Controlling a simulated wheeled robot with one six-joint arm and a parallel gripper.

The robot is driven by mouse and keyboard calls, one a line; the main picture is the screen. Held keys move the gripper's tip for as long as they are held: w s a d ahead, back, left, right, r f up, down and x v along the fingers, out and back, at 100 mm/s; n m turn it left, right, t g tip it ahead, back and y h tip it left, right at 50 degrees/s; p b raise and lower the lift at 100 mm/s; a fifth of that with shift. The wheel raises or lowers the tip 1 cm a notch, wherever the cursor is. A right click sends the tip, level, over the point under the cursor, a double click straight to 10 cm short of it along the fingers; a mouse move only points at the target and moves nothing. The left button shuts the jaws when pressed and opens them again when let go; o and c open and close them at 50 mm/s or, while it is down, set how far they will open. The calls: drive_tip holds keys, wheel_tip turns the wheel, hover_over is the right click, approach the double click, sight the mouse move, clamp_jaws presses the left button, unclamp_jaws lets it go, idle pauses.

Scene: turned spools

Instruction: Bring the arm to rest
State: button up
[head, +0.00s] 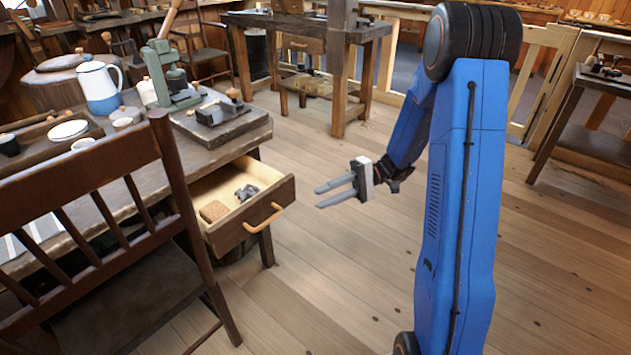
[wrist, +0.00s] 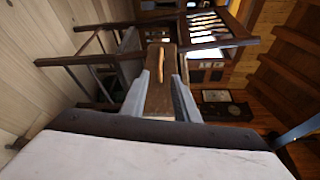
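My blue arm is on the right in the head view, bent at its top joint, with the forearm reaching down and left. My gripper (head: 318,198) hangs over open floor, pointing left toward the table. Its two grey fingers are apart with nothing between them. In the wrist view, my gripper (wrist: 161,78) also shows its fingers apart, with the drawer's wooden front (wrist: 160,92) seen beyond the gap. The drawer (head: 240,231) is pulled out of the table and clear of the fingers. A brown block (head: 213,211) and a small grey object (head: 246,192) lie inside it.
A wooden chair (head: 170,190) stands in front of the table at left. The worktable (head: 215,150) holds a blue and white jug (head: 98,88), a green device (head: 165,75) and dishes. Another table (head: 300,22) stands behind. The floor around my gripper is clear.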

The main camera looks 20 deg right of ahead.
drive_tip(key=s+a+r+n+h, duration=0.1)
drive_tip(key=s+r+h, duration=0.1)
drive_tip(key=s+h, duration=0.35)
drive_tip(key=s+a+r+h, duration=0.1)
drive_tip(key=s+r+h, duration=0.2)
drive_tip(key=s, duration=0.6)
drive_tip(key=s+d+r+m+t+h, duration=0.1)
drive_tip(key=s+d+r+t+h, duration=0.4)
drive_tip(key=s+d+t+h, duration=0.3)
drive_tip(key=shift+s+d+r, duration=0.15)
drive_tip(key=shift+s, duration=1.05)
